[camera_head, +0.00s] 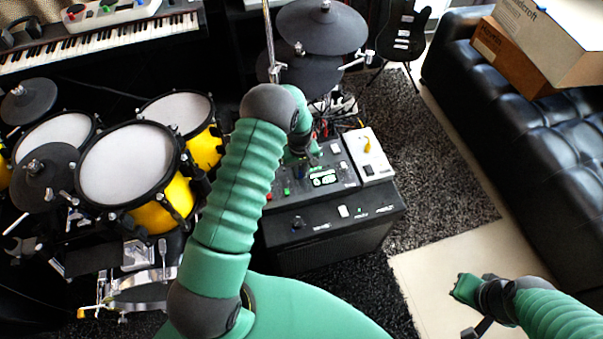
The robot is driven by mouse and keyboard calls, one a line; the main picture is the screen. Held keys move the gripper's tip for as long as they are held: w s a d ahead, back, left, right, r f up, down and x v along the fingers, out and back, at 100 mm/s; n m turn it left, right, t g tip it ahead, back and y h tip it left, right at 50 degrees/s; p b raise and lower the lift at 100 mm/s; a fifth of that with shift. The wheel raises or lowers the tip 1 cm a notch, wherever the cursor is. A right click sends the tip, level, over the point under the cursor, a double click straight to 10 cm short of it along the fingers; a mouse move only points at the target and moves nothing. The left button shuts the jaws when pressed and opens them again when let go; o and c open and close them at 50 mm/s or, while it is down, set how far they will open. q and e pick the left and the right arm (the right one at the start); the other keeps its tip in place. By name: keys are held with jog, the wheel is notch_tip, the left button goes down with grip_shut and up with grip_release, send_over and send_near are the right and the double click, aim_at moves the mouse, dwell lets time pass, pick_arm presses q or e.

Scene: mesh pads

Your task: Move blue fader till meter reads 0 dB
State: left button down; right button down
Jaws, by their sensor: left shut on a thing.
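A dark mixer panel (345,181) lies on a black amplifier box in the middle of the head view. It bears small buttons and a lit meter display (323,178) with green and white marks, too small to read. My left gripper (313,154) reaches down onto the far part of this panel and is shut on the blue fader. The gripper and forearm hide the fader, so its place along its slot cannot be told. My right gripper (466,300) is at the lower right, well away from the panel; its fingers are not clear.
A white box (369,154) with a yellow knob adjoins the panel on the right. Yellow drums (127,163) stand at the left and dark cymbal pads (322,27) behind. A keyboard (100,45) is at the upper left. A black sofa (520,110) bears cardboard boxes at the right.

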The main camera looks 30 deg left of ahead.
aim_at(301, 174)
pick_arm(q)
jog(key=shift+a+f, duration=0.1)
jog(key=c, duration=1.6)
grip_release()
jog(key=shift+c, duration=0.2)
jog(key=shift+o, duration=1.3)
jog(key=shift+d, duration=0.35)
jog(key=shift+a+r, duration=0.2)
notch_tip(301, 174, up, 17)
jog(key=p, duration=0.3)
jog(key=shift+p, duration=0.35)
jog(key=shift+d+f, duration=0.1)
